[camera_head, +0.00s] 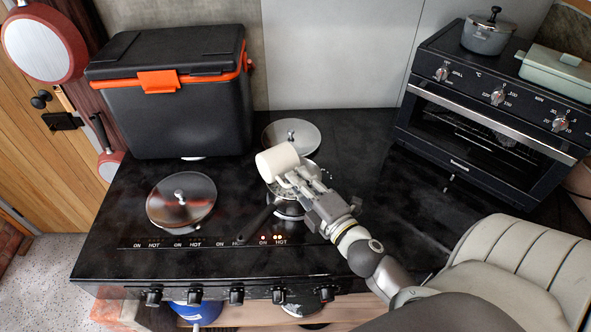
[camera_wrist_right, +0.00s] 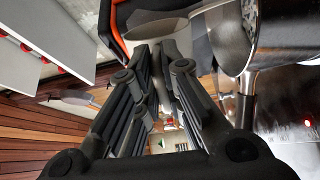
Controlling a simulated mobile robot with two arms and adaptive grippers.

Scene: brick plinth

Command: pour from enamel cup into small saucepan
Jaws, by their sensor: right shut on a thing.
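The white enamel cup (camera_head: 277,160) is tipped well over onto its side above the small saucepan (camera_head: 288,209). My right gripper (camera_head: 297,179) is shut on the cup from its lower right. The saucepan sits on the hob with its black handle pointing to the lower left. The gripper and cup hide much of the saucepan, and I cannot see what is inside the cup. In the right wrist view my gripper's fingers (camera_wrist_right: 163,75) fill the middle, with shiny metal close by at the right. My left gripper is not in view.
A glass lid (camera_head: 181,201) lies on the hob at left, and another round lid (camera_head: 291,136) lies behind the cup. A black cooler box (camera_head: 175,95) stands at back left, an oven (camera_head: 490,105) at right. The black worktop between saucepan and oven is clear.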

